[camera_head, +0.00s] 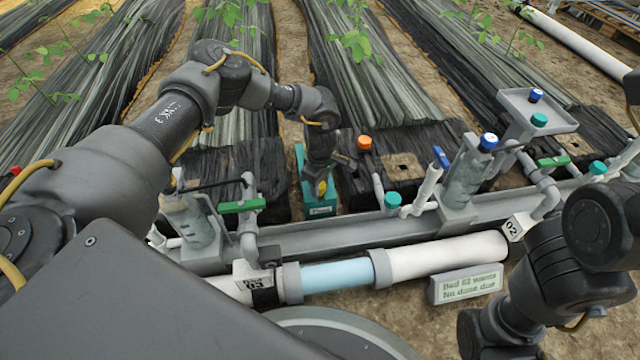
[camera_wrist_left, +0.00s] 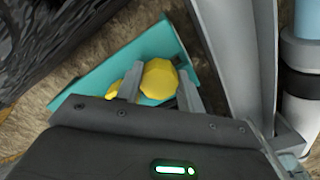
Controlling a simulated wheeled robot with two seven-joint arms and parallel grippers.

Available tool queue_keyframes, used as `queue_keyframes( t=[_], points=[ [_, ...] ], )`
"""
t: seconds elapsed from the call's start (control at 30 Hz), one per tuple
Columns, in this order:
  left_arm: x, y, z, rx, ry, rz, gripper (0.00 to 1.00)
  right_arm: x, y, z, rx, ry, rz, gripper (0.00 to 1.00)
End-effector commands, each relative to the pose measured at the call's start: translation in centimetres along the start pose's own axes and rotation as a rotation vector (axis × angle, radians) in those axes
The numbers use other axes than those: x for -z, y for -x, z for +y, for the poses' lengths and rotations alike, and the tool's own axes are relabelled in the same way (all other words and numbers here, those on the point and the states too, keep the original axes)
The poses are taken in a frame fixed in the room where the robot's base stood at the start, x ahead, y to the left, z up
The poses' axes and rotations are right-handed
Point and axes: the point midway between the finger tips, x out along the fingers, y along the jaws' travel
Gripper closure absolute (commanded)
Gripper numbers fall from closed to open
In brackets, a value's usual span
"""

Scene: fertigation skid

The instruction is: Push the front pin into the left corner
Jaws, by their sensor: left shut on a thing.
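A teal tray (camera_head: 320,211) stands behind the grey trough in the head view, and it fills the upper middle of the left wrist view (camera_wrist_left: 88,98). My left gripper (camera_head: 319,186) points down into it. In the left wrist view its two grey fingers (camera_wrist_left: 160,92) are shut on a yellow faceted pin head (camera_wrist_left: 160,77). A second, smaller yellow piece (camera_wrist_left: 113,94) shows left of the left finger, partly hidden. The pin's lower part is hidden by my gripper. I cannot tell which pin is the front one.
A grey trough (camera_head: 410,231) runs along the skid in front of the tray, with a white pipe (camera_head: 450,254) below it. A green-handled valve (camera_head: 241,206) stands to the left. An orange cap (camera_head: 364,142) is behind right. My right arm's links show at lower right.

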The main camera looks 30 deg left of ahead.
Motion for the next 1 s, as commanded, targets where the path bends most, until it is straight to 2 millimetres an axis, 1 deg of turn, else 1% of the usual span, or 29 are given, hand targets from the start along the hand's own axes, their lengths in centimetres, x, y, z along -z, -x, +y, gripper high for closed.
queue_keyframes(
  t=[0.17,0.27,1.0],
  points=[
    [0.0,0.1,0.0,0.000,0.000,0.000,0.84,0.0,-0.1,0.0,0.000,0.000,0.000,0.64],
    [0.0,0.6,0.0,0.000,0.000,0.000,0.84,-0.2,-0.5,0.1,0.000,0.000,0.000,0.64],
    [0.0,6.1,0.0,0.000,0.000,0.000,0.84,-1.6,-5.1,0.6,0.000,0.001,-0.001,0.64]
  ],
)
